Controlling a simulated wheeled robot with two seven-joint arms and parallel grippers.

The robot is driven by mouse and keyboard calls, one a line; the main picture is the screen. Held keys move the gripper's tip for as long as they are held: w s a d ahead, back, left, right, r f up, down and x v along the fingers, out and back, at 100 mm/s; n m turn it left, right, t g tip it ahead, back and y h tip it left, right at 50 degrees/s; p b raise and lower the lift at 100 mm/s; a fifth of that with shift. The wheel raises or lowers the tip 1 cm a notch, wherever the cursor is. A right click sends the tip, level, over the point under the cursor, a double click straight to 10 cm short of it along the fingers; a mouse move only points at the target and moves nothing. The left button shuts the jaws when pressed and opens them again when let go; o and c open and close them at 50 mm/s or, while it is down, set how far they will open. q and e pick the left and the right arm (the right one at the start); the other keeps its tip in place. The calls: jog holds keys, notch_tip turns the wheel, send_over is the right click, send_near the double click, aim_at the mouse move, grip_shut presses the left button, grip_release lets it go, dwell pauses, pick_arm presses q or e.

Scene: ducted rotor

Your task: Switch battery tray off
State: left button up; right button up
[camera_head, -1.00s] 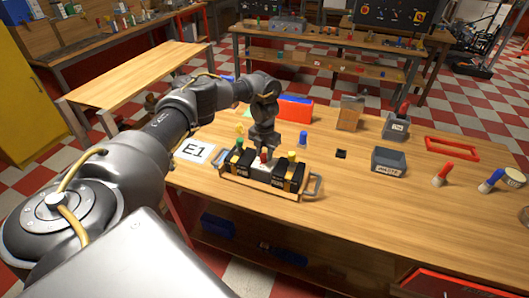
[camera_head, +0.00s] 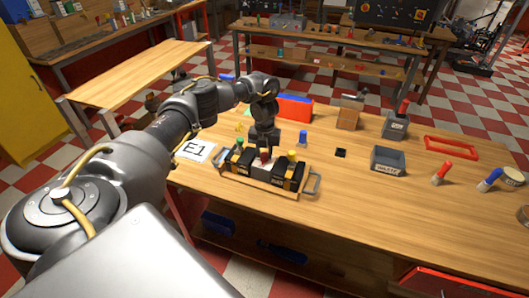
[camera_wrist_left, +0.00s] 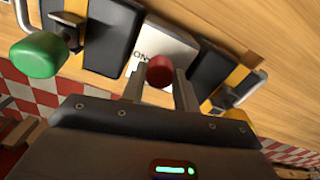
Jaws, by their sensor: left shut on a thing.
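The battery tray (camera_head: 252,182) stands on the wooden table, with metal handles at its ends and black batteries along it. In the left wrist view, a white switch box (camera_wrist_left: 168,48) marked "ON" sits between the black batteries. Its red switch knob (camera_wrist_left: 160,70) is between the fingers of my left gripper (camera_wrist_left: 160,84). My left gripper (camera_head: 264,150) points down over the middle of the tray and is shut on the knob. A green knob (camera_wrist_left: 39,55) stands at one battery. My right gripper is not in view.
A white card marked E1 (camera_head: 195,149) lies left of the tray. A blue knobbed piece (camera_head: 303,138) stands behind it. A grey bin (camera_head: 388,162), a red frame (camera_head: 451,148) and a wooden block (camera_head: 349,113) are farther right. The table's front right is clear.

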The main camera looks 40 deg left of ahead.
aim_at(264, 154)
pick_arm(q)
jog(key=o, duration=1)
jog(key=shift+r, duration=0.2)
notch_tip(264, 154, up, 10)
jog(key=shift+r+p, duration=0.25)
jog(key=shift+p, duration=0.1)
